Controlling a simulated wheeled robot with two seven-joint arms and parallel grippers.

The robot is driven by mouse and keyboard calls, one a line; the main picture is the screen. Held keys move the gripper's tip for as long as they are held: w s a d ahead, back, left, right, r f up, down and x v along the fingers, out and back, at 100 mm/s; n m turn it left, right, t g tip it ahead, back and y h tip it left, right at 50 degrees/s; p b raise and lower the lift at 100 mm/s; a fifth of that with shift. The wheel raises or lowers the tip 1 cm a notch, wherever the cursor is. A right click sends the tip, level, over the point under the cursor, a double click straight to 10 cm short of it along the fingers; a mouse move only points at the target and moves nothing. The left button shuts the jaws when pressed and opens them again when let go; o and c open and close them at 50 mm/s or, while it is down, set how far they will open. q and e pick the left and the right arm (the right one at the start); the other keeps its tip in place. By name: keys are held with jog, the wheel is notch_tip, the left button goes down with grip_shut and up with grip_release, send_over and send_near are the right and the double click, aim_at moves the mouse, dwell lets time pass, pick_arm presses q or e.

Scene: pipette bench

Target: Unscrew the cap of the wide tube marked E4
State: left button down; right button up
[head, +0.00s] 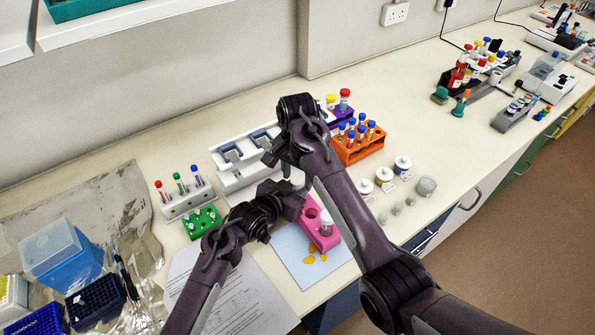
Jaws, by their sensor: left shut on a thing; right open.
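The pink rack (327,241) stands on a light blue mat (288,243) and has a wide tube (326,224) in its near end. My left gripper (297,201) is beside the far end of the rack and shut. A pale, round-topped thing (297,178), which looks like a capped wide tube, shows just above its fingers; the hold is mostly hidden. My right gripper (278,162) is open, pointing down just above and left of this pale top, apart from it as far as I can see. No E4 marking is readable.
An orange rack (359,153) of blue-capped tubes stands behind my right arm. Several small jars (384,175) stand right of it. A white rack (186,201) and a green rack (202,222) are at left.

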jog(key=c, duration=1)
jog(key=o, duration=1.1)
jog(key=shift+c, duration=0.2)
jog(key=shift+r, duration=2.3)
jog(key=shift+c, duration=0.3)
notch_tip(320, 180, up, 3)
jog(key=n, duration=0.3)
jog(key=shift+n, duration=0.7)
jog(key=shift+f, duration=3.7)
